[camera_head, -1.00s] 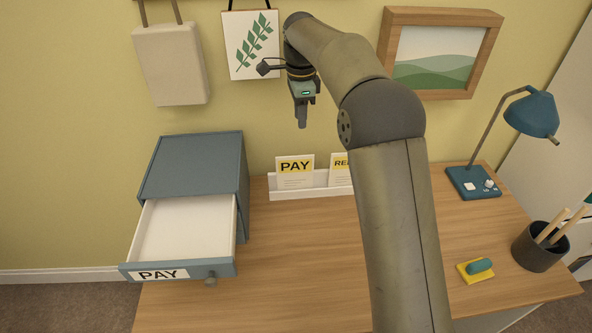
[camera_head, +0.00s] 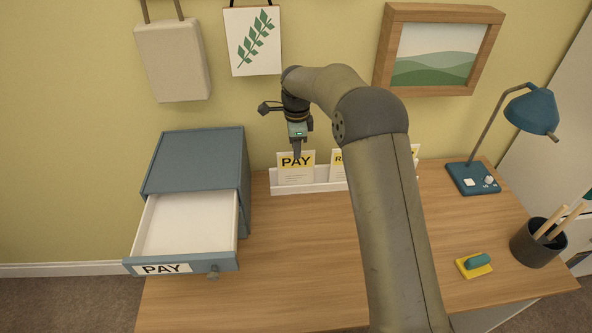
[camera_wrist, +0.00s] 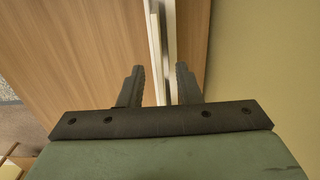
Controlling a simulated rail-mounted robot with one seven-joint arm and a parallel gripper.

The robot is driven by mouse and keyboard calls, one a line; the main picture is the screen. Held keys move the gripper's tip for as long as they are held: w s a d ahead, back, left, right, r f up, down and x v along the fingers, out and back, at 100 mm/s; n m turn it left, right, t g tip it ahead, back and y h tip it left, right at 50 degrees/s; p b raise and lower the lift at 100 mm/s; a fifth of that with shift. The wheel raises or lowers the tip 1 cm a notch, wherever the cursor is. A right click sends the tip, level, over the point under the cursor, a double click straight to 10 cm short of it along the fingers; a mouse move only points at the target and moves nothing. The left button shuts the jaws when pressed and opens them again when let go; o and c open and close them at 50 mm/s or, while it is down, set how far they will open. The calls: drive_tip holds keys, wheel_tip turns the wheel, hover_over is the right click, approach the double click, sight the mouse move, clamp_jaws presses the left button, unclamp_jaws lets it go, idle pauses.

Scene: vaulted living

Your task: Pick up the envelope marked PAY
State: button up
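The PAY envelope (camera_head: 296,178) is white with a yellow band marked PAY. It stands upright in the left end of the white rack (camera_head: 305,188) on the desk. My gripper (camera_head: 297,154) points down at the envelope's top edge and covers a bit of it in the head view. In the wrist view my gripper (camera_wrist: 159,68) has its two fingers apart, with thin pale upright edges running between them. I cannot tell there which edge is rack and which is envelope. No grip on the envelope shows.
A second envelope (camera_head: 338,165) stands to the right, partly behind my arm. A blue cabinet (camera_head: 193,160) with an open, empty drawer marked PAY (camera_head: 185,225) stands at left. A lamp (camera_head: 532,112), pen cup (camera_head: 538,243) and yellow-teal item (camera_head: 475,264) are at right.

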hover_over(296, 171)
wheel_tip(296, 171, down, 4)
drive_tip(key=shift+w+f+p, duration=0.15)
drive_tip(key=shift+f+p, duration=0.1)
drive_tip(key=shift+p, duration=0.2)
clamp_jaws()
drive_tip(key=shift+r, duration=0.15)
